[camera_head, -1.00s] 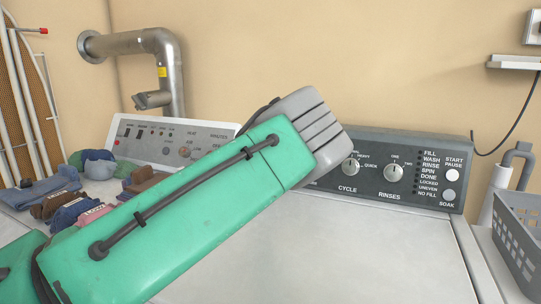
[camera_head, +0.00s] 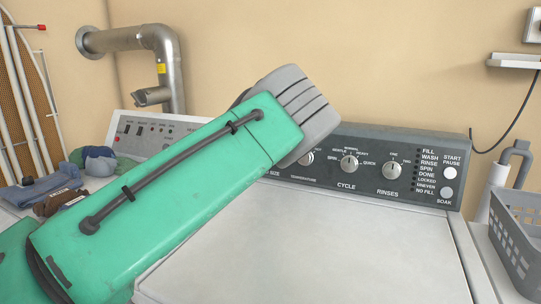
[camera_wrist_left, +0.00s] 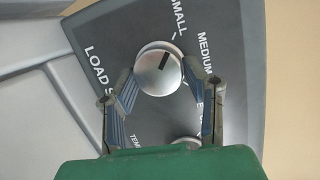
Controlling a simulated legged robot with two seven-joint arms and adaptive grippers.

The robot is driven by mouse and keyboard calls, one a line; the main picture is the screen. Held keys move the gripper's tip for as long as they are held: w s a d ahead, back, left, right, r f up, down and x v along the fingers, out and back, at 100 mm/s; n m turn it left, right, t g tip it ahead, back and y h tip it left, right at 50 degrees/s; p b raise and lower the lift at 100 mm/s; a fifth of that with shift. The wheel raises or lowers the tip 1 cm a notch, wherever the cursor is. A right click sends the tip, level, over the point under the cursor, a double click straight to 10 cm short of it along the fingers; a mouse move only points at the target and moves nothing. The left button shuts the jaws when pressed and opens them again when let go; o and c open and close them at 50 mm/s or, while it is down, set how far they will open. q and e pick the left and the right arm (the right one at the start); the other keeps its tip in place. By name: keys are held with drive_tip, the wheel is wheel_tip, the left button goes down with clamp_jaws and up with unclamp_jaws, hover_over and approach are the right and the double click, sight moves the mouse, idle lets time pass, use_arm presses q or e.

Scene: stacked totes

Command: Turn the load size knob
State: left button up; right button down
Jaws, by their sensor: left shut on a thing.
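The load size knob (camera_wrist_left: 152,80) is a round silver dial with a dark pointer mark, on the dark control panel (camera_wrist_left: 90,40) in the left wrist view. Its pointer tilts up and right, toward the SMALL label. My left gripper (camera_wrist_left: 161,72) has a finger on each side of the knob and is shut on it. In the head view my green left arm and grey wrist hide the knob and the fingertips; only part of its SIZE label shows. My right gripper is not in view.
Temperature knob (camera_head: 306,158), cycle knob (camera_head: 349,165) and rinses knob (camera_head: 392,171) sit right of my wrist. The washer top (camera_head: 330,245) is clear. Folded clothes (camera_head: 45,187) lie at left, and a grey basket (camera_head: 515,235) stands at right.

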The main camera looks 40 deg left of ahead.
use_arm(q)
drive_tip(key=o, duration=1.1)
drive_tip(key=shift+s+a+r, duration=0.1)
drive_tip(key=shift+s+a, duration=0.2)
drive_tip(key=shift+a, duration=0.05)
drive_tip(key=shift+o, duration=0.2)
drive_tip(key=shift+f, duration=0.2)
drive_tip(key=shift+s+d+r, duration=0.1)
drive_tip(key=shift+s+d, duration=0.05)
drive_tip(key=shift+d, duration=0.1)
drive_tip(key=v, duration=1.1)
drive_tip(key=shift+s, duration=0.2)
drive_tip(key=shift+r, duration=0.1)
